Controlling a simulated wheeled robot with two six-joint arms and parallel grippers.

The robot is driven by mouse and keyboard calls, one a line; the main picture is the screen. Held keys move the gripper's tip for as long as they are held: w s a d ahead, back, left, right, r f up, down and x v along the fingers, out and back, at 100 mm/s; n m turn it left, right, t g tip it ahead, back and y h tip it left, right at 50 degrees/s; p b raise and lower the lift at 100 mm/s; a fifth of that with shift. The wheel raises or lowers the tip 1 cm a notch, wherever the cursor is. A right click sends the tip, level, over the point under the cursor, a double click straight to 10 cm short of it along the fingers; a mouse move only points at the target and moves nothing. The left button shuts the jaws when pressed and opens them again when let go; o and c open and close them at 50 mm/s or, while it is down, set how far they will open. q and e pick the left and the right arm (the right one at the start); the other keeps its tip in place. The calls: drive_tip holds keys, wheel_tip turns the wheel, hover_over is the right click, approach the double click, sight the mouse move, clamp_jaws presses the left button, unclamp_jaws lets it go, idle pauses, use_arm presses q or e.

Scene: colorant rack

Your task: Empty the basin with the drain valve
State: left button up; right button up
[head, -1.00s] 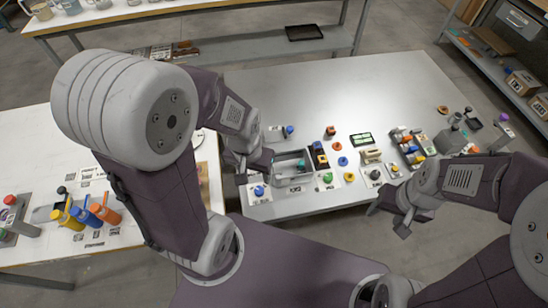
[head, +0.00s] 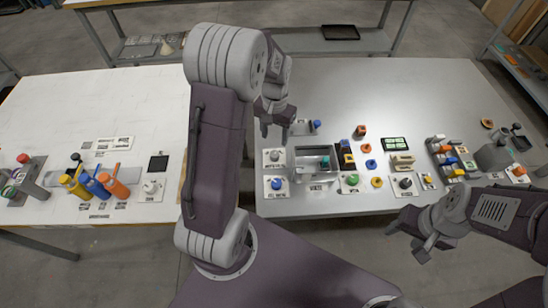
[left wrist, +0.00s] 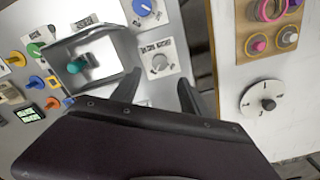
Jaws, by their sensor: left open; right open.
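The basin (head: 297,166) is a grey open tray near the front of the right-hand table, with a teal-topped piece (head: 325,162) inside. Left of it are a plate with a grey knob (head: 275,155) and a plate with a blue knob (head: 277,184); I cannot read which is the drain valve. My left gripper (head: 273,128) is open and empty, above and behind the grey knob. In the left wrist view the grey knob (left wrist: 160,62) shows just beyond the open fingers (left wrist: 160,92), beside the basin (left wrist: 112,42). My right gripper (head: 424,246) is open and empty, in front of the table.
The left table (head: 60,110) holds coloured bottles. The right table's back (head: 370,90) is clear.

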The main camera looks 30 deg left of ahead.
sight(275, 154)
use_arm(q)
wheel_tip(275, 154, down, 9)
drive_tip(key=shift+s+r, duration=0.1)
drive_tip(key=shift+s, duration=0.05)
clamp_jaws()
idle(0.4)
